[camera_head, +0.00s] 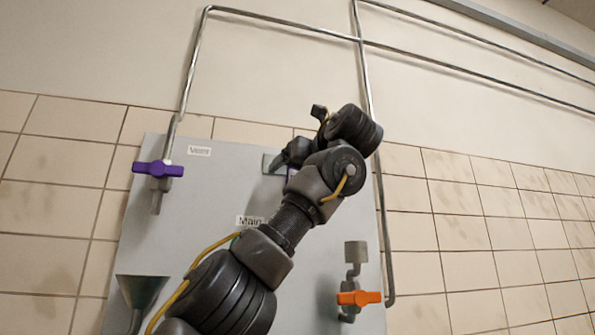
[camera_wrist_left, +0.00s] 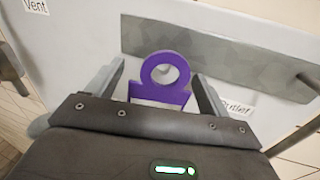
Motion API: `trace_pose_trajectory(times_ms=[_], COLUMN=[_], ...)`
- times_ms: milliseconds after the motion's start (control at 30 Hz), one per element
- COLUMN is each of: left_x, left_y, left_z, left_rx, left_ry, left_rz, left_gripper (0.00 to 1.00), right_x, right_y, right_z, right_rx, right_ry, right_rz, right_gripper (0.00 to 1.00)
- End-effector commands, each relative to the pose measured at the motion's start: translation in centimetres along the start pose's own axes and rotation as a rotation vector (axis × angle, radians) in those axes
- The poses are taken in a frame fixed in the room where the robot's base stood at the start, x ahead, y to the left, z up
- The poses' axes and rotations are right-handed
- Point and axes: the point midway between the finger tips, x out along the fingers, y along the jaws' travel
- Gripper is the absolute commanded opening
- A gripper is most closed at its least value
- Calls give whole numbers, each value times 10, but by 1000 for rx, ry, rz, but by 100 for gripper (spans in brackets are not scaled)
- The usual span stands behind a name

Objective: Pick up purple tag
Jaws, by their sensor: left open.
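The purple tag (camera_wrist_left: 178,94), a flat piece with a round hole at its top, stands between the two fingers of my open left gripper (camera_wrist_left: 160,72) in the left wrist view. A gap shows between the tag and each finger at the tips. The tag's lower end is hidden behind the gripper body. In the head view my left gripper (camera_head: 280,162) is at the grey panel, mostly hidden by my own wrist. My right gripper is in neither view.
A grey metal strip (camera_wrist_left: 225,66) with a peg (camera_wrist_left: 307,82) is on the panel (camera_head: 215,185) behind the tag. Metal pipes (camera_head: 375,150) run alongside.

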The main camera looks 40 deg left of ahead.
Motion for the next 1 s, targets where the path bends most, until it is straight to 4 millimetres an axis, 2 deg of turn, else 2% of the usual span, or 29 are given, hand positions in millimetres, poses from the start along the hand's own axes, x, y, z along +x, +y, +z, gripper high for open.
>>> trace_pose_trajectory(times_ms=[300, 667, 1000], left_x=[5, 5, 4], left_y=[0, 0, 0], left_z=[-1, -1, 1], left_rx=[1, 1, 0], left_ry=[-1, -1, -1], left_rz=[-1, -1, -1], left_gripper=[79, 33, 32], right_x=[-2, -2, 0], right_y=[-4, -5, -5], right_z=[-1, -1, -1], right_rx=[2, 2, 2], right_ry=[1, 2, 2], right_rz=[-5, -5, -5], right_gripper=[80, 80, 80])
